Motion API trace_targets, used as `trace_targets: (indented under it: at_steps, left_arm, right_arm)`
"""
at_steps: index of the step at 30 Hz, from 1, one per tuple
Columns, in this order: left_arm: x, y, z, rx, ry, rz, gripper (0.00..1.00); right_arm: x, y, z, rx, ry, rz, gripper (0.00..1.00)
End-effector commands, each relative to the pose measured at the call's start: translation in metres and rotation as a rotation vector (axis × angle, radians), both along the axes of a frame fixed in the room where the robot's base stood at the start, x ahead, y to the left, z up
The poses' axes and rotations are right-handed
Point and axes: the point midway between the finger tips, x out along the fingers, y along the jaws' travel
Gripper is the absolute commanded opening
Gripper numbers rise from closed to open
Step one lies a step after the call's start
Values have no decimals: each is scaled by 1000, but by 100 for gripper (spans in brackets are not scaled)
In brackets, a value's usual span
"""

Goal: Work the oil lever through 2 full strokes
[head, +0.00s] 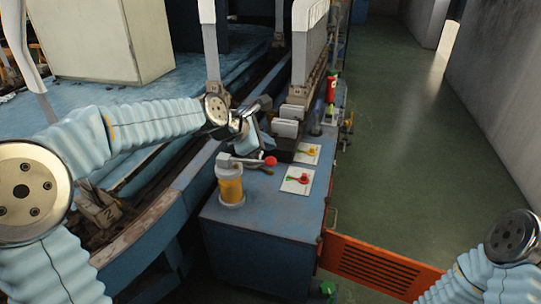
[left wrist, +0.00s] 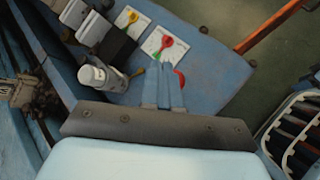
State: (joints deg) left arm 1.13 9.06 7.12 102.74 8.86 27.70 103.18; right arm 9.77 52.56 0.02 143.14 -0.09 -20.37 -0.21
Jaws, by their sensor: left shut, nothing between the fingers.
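The oil lever (head: 243,161) is a grey bar with a red ball knob (head: 270,160) at its right end. It sits on top of an oiler with a yellow reservoir (head: 230,189) on the blue cabinet. The bar looks roughly level. My left gripper (head: 262,146) is shut and empty, just behind the knob. In the left wrist view, the shut fingers (left wrist: 163,88) partly cover the red knob (left wrist: 180,79). I cannot tell whether they touch it. My right gripper is out of view.
The blue cabinet top (head: 262,217) carries two white cards (head: 298,180) with coloured symbols. Dark and white blocks (head: 286,129) stand behind the gripper. An orange slotted panel (head: 372,267) sticks out to the right. The green floor (head: 400,130) beyond is clear.

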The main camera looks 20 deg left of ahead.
Motion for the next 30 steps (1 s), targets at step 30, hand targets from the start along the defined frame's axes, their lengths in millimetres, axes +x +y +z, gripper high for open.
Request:
trace_targets:
  at_steps: [30]
  left_arm:
    - [0,5,40,1,0,-1,0]
  right_arm:
    - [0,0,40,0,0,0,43]
